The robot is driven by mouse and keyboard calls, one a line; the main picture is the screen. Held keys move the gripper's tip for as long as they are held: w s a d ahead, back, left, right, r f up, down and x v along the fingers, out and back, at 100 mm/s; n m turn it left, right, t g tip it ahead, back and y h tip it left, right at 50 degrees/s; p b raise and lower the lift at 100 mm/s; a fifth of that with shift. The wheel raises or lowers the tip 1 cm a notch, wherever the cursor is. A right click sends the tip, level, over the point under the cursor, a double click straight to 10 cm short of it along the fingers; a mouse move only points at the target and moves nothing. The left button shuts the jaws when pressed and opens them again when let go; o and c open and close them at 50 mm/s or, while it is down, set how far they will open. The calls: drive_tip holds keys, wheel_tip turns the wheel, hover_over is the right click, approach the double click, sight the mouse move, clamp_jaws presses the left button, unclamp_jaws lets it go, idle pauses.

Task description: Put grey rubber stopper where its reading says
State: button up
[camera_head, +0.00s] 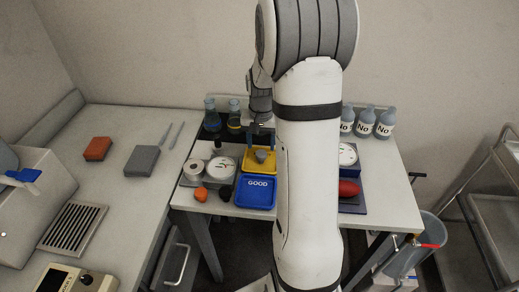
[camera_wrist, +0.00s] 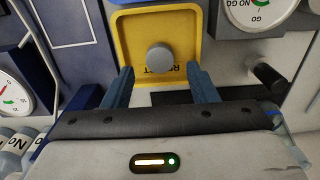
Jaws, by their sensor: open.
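The grey rubber stopper (camera_wrist: 160,58) sits in the yellow tray (camera_wrist: 193,40), partly covering its lettering. In the head view the stopper (camera_head: 261,156) also shows in that yellow tray (camera_head: 248,164). My gripper (camera_wrist: 160,88) is open, its two fingers apart at the tray's lettered edge with nothing between them. The stopper is just beyond the fingertips. The blue tray marked GOOD (camera_head: 254,198) stands in front of the yellow one. A round GO / NO GO dial (camera_wrist: 262,8) is partly in view; its needle cannot be read.
A white dial (camera_head: 222,172) stands left of the trays and another dial (camera_head: 348,154) to the right. Bottles (camera_head: 365,122) marked No stand at back right; flasks (camera_head: 234,117) at back left. An orange object (camera_head: 200,194) and a red object (camera_head: 349,189) lie near the front.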

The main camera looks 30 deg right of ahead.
sight(261, 154)
wheel_tip(261, 154, up, 8)
drive_tip(key=s+a+r+n+t, duration=0.1)
drive_tip(key=s+a+r+n, duration=0.1)
drive_tip(key=s+a, duration=0.5)
drive_tip(key=s+a+r+n+t, duration=0.1)
drive_tip(key=s+a+r+n, duration=0.1)
drive_tip(key=s+a+n, duration=0.2)
drive_tip(key=s+a, duration=0.3)
drive_tip(key=s, duration=0.5)
drive_tip(key=shift+s+a+r+n+t, duration=0.2)
drive_tip(key=shift+a+n+t, duration=0.1)
drive_tip(key=shift+n+t, duration=0.1)
